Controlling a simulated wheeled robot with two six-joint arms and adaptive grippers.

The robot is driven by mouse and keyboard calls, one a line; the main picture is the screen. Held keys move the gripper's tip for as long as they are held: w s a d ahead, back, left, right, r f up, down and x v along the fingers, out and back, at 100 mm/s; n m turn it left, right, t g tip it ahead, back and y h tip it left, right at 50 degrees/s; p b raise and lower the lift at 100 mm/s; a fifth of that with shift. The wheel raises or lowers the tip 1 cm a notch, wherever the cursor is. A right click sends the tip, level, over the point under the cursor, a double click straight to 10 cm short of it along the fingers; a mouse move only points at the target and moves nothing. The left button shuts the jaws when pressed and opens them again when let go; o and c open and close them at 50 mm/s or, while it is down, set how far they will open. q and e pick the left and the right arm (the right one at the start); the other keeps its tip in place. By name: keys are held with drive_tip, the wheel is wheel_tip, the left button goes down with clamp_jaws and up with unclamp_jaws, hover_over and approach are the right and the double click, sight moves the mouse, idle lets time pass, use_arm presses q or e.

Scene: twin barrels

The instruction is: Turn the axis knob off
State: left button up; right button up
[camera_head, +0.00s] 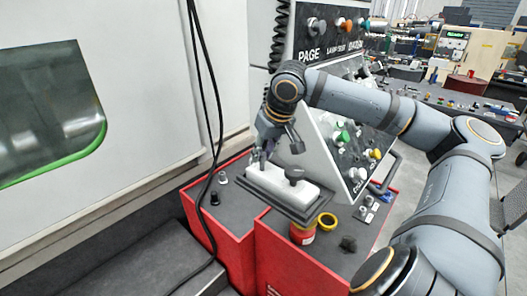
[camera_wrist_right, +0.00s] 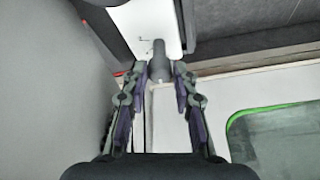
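A white panel block (camera_head: 280,187) with dark knobs stands on the red-sided cabinet in the head view. One dark T-shaped knob (camera_head: 294,174) sits toward its right part. My right gripper (camera_head: 262,158) points down at the block's left end and hides part of it. In the right wrist view, a grey knob (camera_wrist_right: 158,62) stands out from the white panel (camera_wrist_right: 146,22). The fingertips of my right gripper (camera_wrist_right: 160,76) are apart on either side of this knob's end, with gaps visible. I cannot tell which knob is the axis knob. My left gripper is not in view.
A tilted control panel (camera_head: 350,135) with several knobs stands behind the block. Black cables (camera_head: 204,75) hang at the left, before a large white machine (camera_head: 130,40) with a green-edged window.

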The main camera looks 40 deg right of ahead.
clamp_jaws()
drive_tip(key=shift+f+n+b, duration=0.15)
drive_tip(key=shift+n+b, duration=0.35)
drive_tip(key=shift+b, duration=0.1)
drive_tip(key=shift+n+y, duration=0.3)
drive_tip(key=o, duration=0.6)
unclamp_jaws()
drive_tip(key=shift+c, duration=0.2)
drive_tip(key=shift+r, duration=0.2)
